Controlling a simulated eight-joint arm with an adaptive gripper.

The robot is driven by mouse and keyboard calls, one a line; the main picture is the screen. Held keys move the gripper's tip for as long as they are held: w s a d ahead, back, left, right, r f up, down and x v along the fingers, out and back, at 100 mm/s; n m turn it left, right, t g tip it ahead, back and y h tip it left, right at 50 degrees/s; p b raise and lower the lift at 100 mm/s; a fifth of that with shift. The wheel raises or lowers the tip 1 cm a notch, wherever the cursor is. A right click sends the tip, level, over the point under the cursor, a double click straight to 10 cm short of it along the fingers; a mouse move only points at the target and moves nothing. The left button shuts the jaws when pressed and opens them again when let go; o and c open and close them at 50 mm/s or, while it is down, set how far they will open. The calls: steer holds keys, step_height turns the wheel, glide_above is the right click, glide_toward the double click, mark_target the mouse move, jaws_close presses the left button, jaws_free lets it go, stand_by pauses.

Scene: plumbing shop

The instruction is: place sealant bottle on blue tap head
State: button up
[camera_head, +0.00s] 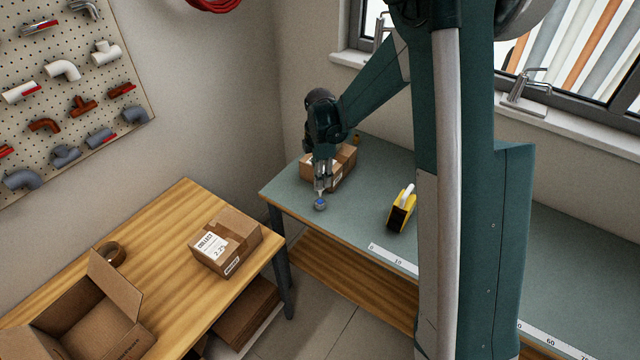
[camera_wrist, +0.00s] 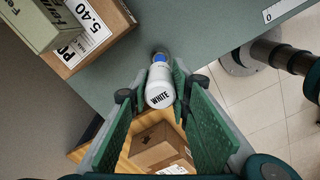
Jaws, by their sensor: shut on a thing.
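The white sealant bottle (camera_wrist: 159,88), marked WHITE, sits between the green fingers of my gripper (camera_wrist: 154,92) in the wrist view. My gripper is shut on it. The blue tap head (camera_wrist: 160,57), with a grey rim, shows just past the bottle's far end, partly hidden by it. In the head view my gripper (camera_head: 322,187) points down over the near left corner of the green bench, directly above the blue tap head (camera_head: 320,204). The bottle is mostly hidden by the fingers there. I cannot tell whether bottle and tap head touch.
Cardboard boxes (camera_head: 345,176) stand on the bench right behind my gripper; a grey-green box (camera_wrist: 44,22) lies on top. A yellow tool (camera_head: 402,212) stands to the right. The bench edge (camera_head: 292,208) is close. A wooden table (camera_head: 165,215) with boxes stands at left.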

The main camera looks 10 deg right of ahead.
steer(key=shift+f, duration=1.3)
steer(key=shift+f, duration=0.2)
steer(key=o, duration=0.9)
steer(key=shift+r, duration=0.2)
steer(key=shift+r, duration=6)
